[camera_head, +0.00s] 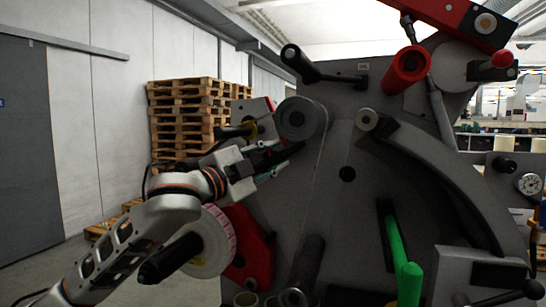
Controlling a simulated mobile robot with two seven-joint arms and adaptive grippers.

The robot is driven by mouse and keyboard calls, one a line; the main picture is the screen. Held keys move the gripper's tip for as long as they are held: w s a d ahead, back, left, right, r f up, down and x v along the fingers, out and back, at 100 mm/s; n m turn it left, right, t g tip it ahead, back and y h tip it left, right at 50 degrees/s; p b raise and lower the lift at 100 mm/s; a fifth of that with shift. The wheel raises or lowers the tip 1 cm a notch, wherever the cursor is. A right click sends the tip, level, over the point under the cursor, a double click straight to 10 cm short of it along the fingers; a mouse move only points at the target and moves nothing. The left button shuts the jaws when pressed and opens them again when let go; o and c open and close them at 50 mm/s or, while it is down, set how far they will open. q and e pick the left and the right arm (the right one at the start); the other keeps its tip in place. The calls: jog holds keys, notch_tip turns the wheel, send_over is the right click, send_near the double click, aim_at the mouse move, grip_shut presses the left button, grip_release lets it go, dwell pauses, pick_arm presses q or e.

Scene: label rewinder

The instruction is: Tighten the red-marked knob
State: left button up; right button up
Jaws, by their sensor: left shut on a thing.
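My left gripper (284,158) reaches in from the left to the face of the grey machine (345,215), just below a grey roller (297,118). Its fingers are shut on a small dark part, which looks like a knob. The fingers cover most of it, and I cannot make out a red mark on it. My right gripper is not in view.
A label roll (214,243) on a black spindle sits under my left arm, beside a red bracket (254,246). A red roller (407,69), a green handle (399,250) and a black handle (318,69) stick out from the machine. Stacked pallets (185,115) stand behind.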

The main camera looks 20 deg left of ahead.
pick_arm(q)
jog(key=shift+m+g, duration=0.5)
jog(key=shift+m, duration=0.6)
jog(key=o, duration=1.1)
jog(key=shift+s, duration=0.1)
jog(key=v, duration=1.2)
jog(key=shift+a, duration=0.1)
jog(key=shift+f, duration=0.1)
